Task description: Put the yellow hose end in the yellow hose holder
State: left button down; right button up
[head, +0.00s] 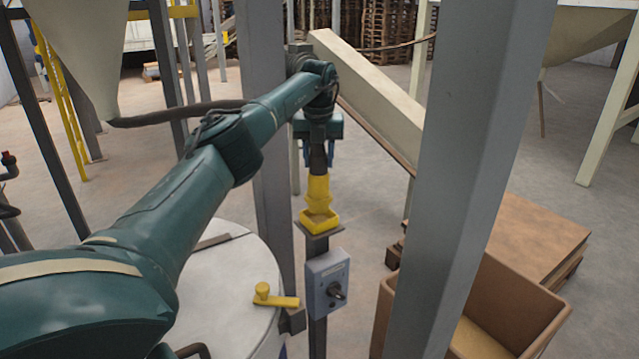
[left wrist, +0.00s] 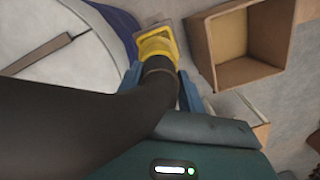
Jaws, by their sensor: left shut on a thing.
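My left gripper (head: 319,152) points down and is shut on the dark hose (head: 318,160), just above its yellow end. The yellow hose end (head: 317,188) hangs upright below the fingers. The yellow hose holder (head: 320,222), a small open tray-like piece on a grey post, is directly under it. The lower tip meets or overlaps the holder in the picture; I cannot tell whether it sits inside. In the left wrist view, blue fingers (left wrist: 158,88) flank the hose (left wrist: 110,115), and yellow parts (left wrist: 157,45) show beyond, partly hidden by it. My right gripper is not in view.
A grey control box (head: 328,284) with a black knob is below the holder. A thick grey column (head: 470,180) stands right of the holder. An open cardboard box (head: 530,310) is at lower right.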

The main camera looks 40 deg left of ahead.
aim_at(319, 174)
pick_arm(q)
jog(key=shift+f, duration=2.35)
jog(key=c, duration=0.9)
grip_release()
jog(key=shift+o, duration=0.2)
jog(key=r, duration=0.8)
jog(key=s+d+r, duration=0.1)
jog(key=r, duration=0.3)
jog(key=shift+s+r, duration=0.1)
